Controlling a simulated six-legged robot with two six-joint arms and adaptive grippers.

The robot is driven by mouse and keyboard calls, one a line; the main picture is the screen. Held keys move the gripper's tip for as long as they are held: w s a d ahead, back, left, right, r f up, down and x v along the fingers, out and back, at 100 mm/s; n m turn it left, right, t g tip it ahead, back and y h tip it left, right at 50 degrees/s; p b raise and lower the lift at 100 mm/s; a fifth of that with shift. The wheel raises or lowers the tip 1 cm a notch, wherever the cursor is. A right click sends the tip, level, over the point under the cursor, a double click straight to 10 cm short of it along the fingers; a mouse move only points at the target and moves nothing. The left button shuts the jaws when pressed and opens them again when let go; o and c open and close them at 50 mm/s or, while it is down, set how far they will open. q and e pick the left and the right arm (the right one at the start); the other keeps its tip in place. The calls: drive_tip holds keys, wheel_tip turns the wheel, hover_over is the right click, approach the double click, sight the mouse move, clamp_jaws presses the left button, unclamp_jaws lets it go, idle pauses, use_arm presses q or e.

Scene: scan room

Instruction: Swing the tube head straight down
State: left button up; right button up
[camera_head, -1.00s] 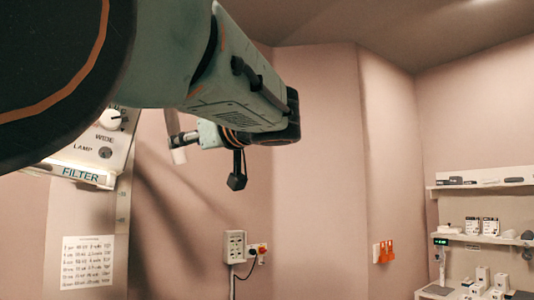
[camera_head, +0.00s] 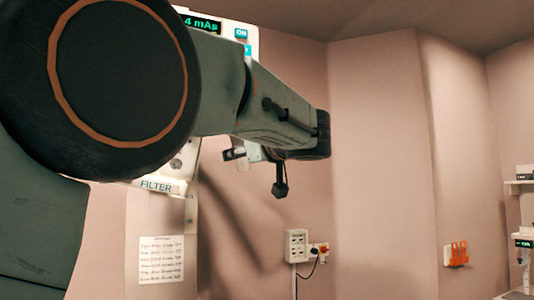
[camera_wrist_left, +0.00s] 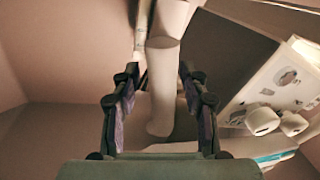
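The tube head is a white unit with a green "4 mAs" display (camera_head: 200,22), a knob and a FILTER label (camera_head: 157,186), partly hidden behind my left arm in the head view. A pale rod-like handle (camera_wrist_left: 163,85) runs between the fingers of my left gripper (camera_wrist_left: 160,115) in the left wrist view. Gaps show on both sides of it, so the gripper looks open around the handle. In the head view, my left gripper (camera_head: 234,154) is small, at the far end of the arm beside the handle (camera_head: 242,163). My right gripper is not in view.
Orange clips (camera_head: 458,254) hang further right.

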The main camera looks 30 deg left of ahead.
use_arm(q)
drive_tip(key=shift+a, duration=0.35)
drive_tip(key=c, duration=0.4)
drive_tip(key=shift+f, duration=0.1)
clamp_jaws()
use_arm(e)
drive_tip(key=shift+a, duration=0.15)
use_arm(q)
drive_tip(key=shift+w+d, duration=0.1)
drive_tip(key=shift+w, duration=0.05)
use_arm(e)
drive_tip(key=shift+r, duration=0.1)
